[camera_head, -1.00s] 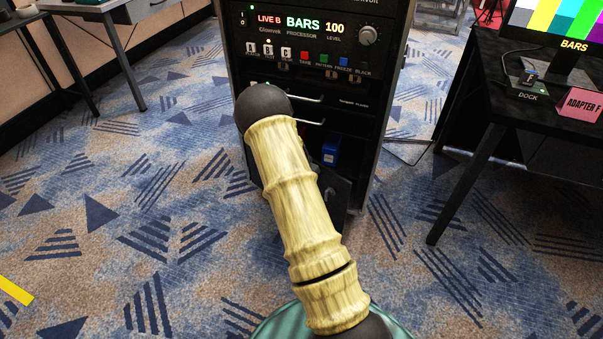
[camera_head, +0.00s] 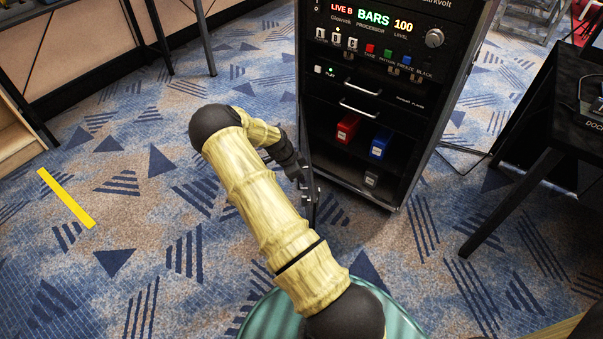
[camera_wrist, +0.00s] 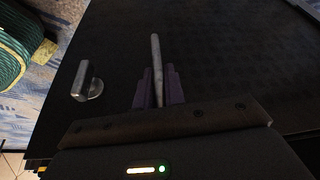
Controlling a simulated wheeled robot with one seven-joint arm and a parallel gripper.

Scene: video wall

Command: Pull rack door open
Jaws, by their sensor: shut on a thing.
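The black rack (camera_head: 459,135) stands right of centre in the head view, and its lower compartment is open to view. The rack door (camera_head: 312,200) shows nearly edge-on as a thin dark panel, swung out at the rack's left front. In the wrist view the dark door panel (camera_wrist: 225,60) fills most of the picture. My gripper (camera_wrist: 158,88) is shut on the door handle (camera_wrist: 156,50), a grey bar between the purple fingers. A silver latch (camera_wrist: 82,78) sits left of it. In the head view my gripper (camera_head: 300,172) is at the door, partly hidden by my arm.
A red box (camera_head: 348,128), a blue box (camera_head: 380,144) and a small grey box (camera_head: 371,179) sit inside the rack. Two drawer handles (camera_head: 360,108) stick out above them. A dark table (camera_head: 535,170) stands at the right. Carpet left of the door is clear, with a yellow strip (camera_head: 66,198).

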